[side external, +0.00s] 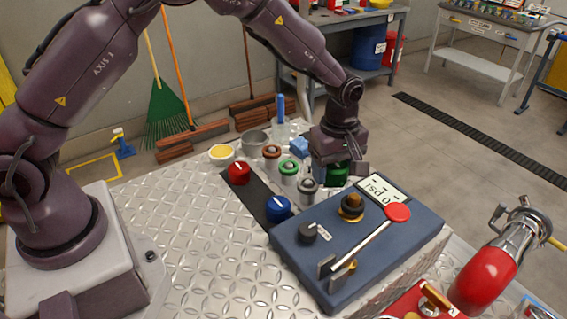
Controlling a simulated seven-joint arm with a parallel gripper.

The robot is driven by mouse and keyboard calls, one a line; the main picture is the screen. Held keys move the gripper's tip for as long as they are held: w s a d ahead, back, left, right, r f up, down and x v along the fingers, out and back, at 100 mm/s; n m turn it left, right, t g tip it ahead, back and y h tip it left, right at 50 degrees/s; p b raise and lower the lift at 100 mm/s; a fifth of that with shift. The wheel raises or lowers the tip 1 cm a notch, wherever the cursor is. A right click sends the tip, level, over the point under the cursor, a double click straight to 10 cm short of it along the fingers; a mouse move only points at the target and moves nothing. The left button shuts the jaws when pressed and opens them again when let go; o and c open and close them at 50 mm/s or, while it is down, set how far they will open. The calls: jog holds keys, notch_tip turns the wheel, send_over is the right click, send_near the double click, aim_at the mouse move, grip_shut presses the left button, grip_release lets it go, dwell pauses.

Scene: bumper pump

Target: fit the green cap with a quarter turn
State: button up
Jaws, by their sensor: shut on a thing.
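A dark green cap (338,175) is between the fingers of my gripper (338,167), which is shut on it. The gripper partly hides the cap. It is just behind the back left edge of the blue pump unit (310,276); I cannot tell whether the cap touches anything below. The unit carries a brass and black fitting (352,206), a "0 psi" display (382,188), a black knob (308,232) and a lever with a red round end (398,212). A pale jar with a green ring (289,169) stands left of my gripper.
Jars with a brown ring (272,153) and a grey ring (307,187) flank the green-ringed jar. Red (239,171) and blue (278,208) knobs sit on a dark strip. A yellow-filled bowl (221,154) stands behind. The metal table (190,235) is clear at left.

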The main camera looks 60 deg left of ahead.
aim_at(355, 195)
jog(key=shift+n, duration=0.9)
jog(key=w+d+r, duration=0.1)
jog(key=d+r, duration=0.1)
jog(key=d, duration=0.1)
jog(key=w+d+r, duration=0.1)
jog(key=shift+w+d+r, duration=0.2)
jog(key=shift+w+r, duration=0.15)
jog(key=shift+r, duration=0.05)
jog(key=shift+s+r+n, duration=0.1)
jog(key=shift+s+n, duration=0.05)
jog(key=shift+n, duration=0.15)
jog(key=shift+s+f, duration=0.1)
jog(key=shift+f, duration=2.35)
jog(key=shift+f, duration=1.6)
jog(key=m, duration=0.3)
jog(key=shift+m, duration=1)
